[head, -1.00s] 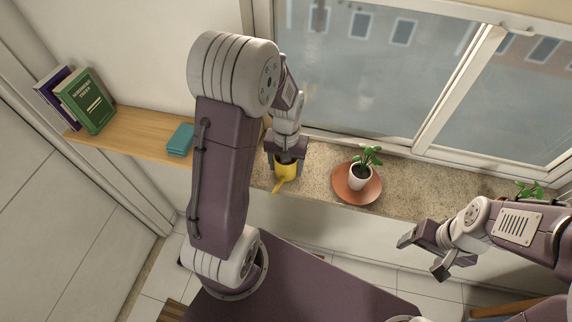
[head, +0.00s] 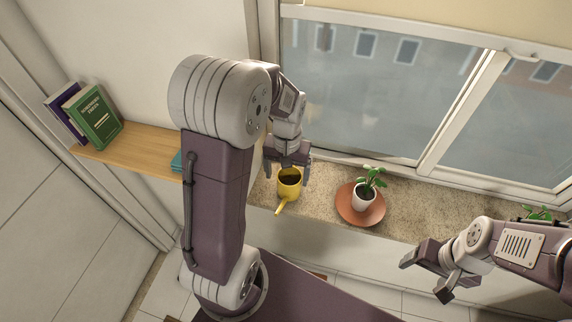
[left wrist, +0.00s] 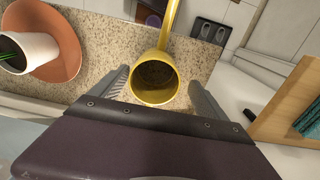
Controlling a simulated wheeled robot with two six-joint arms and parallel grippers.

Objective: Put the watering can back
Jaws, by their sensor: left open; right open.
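The yellow watering can (head: 289,184) stands upright on the speckled stone sill, its spout pointing toward the front. My left gripper (head: 287,168) is open just behind and above the can. In the left wrist view the can (left wrist: 156,80) shows its round dark opening between the tips of my left gripper (left wrist: 158,88), with no clear contact on either side. My right gripper (head: 424,276) is open and empty in front of the sill at the right.
A white pot with a green plant (head: 365,192) stands on a terracotta saucer (head: 349,212) right of the can. A wooden shelf (head: 135,150) at left holds books (head: 95,115) and a teal object (head: 176,162), partly hidden by my left arm. The window is close behind the sill.

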